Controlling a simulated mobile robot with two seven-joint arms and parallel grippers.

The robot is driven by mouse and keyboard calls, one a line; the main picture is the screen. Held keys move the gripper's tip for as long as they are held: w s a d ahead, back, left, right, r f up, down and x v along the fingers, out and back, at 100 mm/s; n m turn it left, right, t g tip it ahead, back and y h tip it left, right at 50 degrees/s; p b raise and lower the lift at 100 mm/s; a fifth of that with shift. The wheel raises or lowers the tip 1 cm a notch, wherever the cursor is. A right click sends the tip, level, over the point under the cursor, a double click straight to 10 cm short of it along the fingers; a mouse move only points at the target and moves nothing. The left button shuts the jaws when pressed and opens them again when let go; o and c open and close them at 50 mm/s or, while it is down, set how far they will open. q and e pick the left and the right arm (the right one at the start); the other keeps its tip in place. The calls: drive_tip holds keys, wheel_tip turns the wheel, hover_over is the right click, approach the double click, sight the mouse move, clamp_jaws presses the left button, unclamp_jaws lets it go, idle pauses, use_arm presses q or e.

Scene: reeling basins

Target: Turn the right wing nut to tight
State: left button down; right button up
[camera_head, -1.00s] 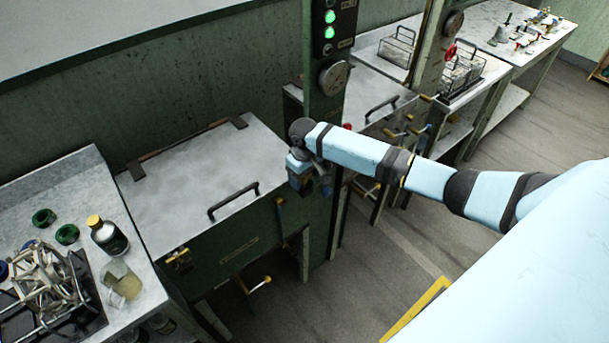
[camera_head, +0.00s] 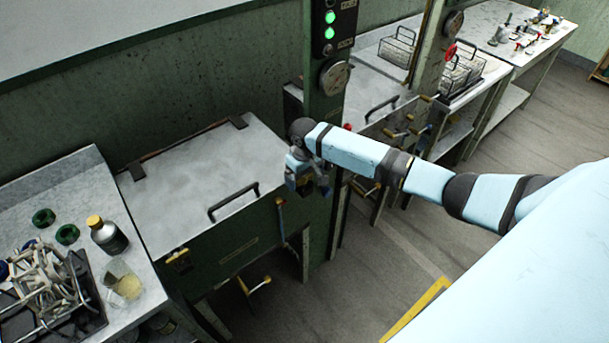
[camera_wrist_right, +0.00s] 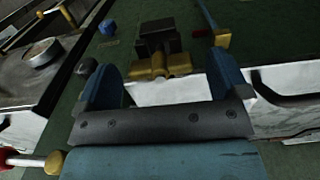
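The right wing nut (camera_wrist_right: 160,66) is brass and sits below a dark block on the green front in the right wrist view. My right gripper (camera_wrist_right: 163,82) is open, with one blue finger on each side of it. Gaps show between the wing nut and both fingers, so no contact is visible. In the head view my right gripper (camera_head: 307,180) is at the right front corner of the near basin and hides this wing nut. Another brass wing nut (camera_head: 178,257) shows at the basin's left front. My left gripper is not in view.
The near basin has a flat grey lid (camera_head: 205,165) with a black handle (camera_head: 233,201). A green post with a gauge (camera_head: 334,77) rises behind my right gripper. A side table at left holds a bottle (camera_head: 108,236), a beaker (camera_head: 122,281) and a metal rack. Floor in front is clear.

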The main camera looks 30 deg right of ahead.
sight(305, 176)
wheel_tip(305, 176, up, 14)
drive_tip(key=b, duration=0.2)
idle(0.4)
drive_tip(key=shift+f, duration=0.1)
